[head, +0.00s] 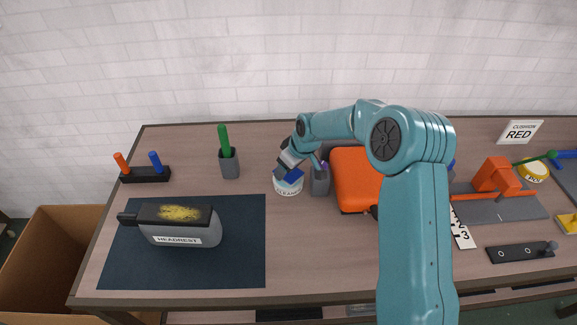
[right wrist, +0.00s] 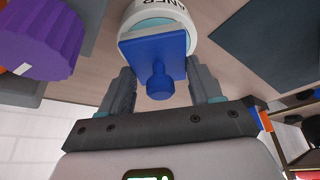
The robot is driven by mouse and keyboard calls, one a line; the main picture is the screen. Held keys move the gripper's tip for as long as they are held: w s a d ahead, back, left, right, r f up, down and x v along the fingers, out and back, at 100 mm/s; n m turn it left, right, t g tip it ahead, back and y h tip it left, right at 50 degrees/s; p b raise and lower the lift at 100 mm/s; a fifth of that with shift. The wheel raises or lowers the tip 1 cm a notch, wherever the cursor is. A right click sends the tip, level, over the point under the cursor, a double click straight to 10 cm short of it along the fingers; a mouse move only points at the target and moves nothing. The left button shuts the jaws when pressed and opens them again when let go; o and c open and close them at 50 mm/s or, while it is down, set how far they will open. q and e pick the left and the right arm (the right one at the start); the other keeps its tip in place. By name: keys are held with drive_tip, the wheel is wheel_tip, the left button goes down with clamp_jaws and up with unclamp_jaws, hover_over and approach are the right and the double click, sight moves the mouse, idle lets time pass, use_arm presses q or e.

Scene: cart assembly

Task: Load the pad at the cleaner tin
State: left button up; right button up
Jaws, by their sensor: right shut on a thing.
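The cleaner tin (head: 288,189) is a round white tin with a "CLEANER" label, standing near the middle of the table. A blue pad (right wrist: 150,52) with a round knob (right wrist: 158,82) is at the tin's mouth. In the right wrist view the tin (right wrist: 160,14) is right behind the pad; whether they touch is hard to tell. My right gripper (head: 287,165) reaches down over the tin and is shut on the pad, which also shows in the head view (head: 293,177). In the wrist view its fingers (right wrist: 163,88) stand either side of the pad. My left gripper is out of view.
A grey holder (head: 320,184) with a purple item (right wrist: 42,38) stands close beside the tin, next to an orange cushion (head: 355,170). A headrest (head: 180,226) lies on a dark mat (head: 245,260) at left. A green-handled tool (head: 224,140) stands in a cup (head: 229,165).

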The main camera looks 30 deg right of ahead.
drive_tip(key=shift+f+b, duration=0.45)
idle(0.5)
drive_tip(key=shift+f, duration=0.1)
idle(1.3)
drive_tip(key=shift+r+p, duration=1.8)
drive_tip(key=shift+r, duration=1.85)
drive_tip(key=shift+f, duration=0.1)
